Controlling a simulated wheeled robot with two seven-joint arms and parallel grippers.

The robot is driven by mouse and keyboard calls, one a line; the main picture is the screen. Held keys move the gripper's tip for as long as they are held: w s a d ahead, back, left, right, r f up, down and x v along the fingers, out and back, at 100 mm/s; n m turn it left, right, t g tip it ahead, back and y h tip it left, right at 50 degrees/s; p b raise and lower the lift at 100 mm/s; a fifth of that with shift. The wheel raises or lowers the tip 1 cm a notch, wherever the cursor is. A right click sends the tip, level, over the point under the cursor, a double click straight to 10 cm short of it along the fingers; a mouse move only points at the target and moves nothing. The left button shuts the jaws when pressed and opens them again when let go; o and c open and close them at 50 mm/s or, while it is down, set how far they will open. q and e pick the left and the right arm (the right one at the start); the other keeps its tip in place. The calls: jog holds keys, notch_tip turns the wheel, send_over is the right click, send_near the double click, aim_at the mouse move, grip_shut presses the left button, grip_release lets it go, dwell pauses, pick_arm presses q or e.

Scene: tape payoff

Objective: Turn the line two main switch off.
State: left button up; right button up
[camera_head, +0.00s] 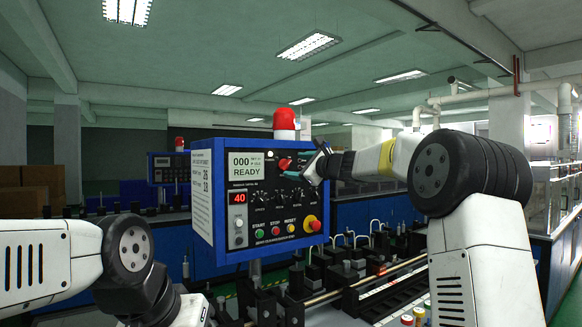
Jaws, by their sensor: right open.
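A blue control box (262,195) with a dark front panel stands in the middle of the head view. A red rotary switch (285,163) sits at the upper right of its panel, beside the display (246,165) reading "000" and "READY". I cannot read which line it belongs to. My right gripper (298,167) is open in front of the panel, just right of the red switch. Whether its fingers touch the switch cannot be told. My left arm shows at the lower left; its gripper is not visible.
The panel also carries a red "40" readout (238,197), small dials, coloured buttons and a red stop button (313,224). A red beacon (284,119) tops the box. A second blue box (168,168) stands behind left. Machine fixtures (350,262) fill the space below right.

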aim_at(287, 165)
jog(key=shift+x, duration=1.95)
jog(key=c, duration=1.4)
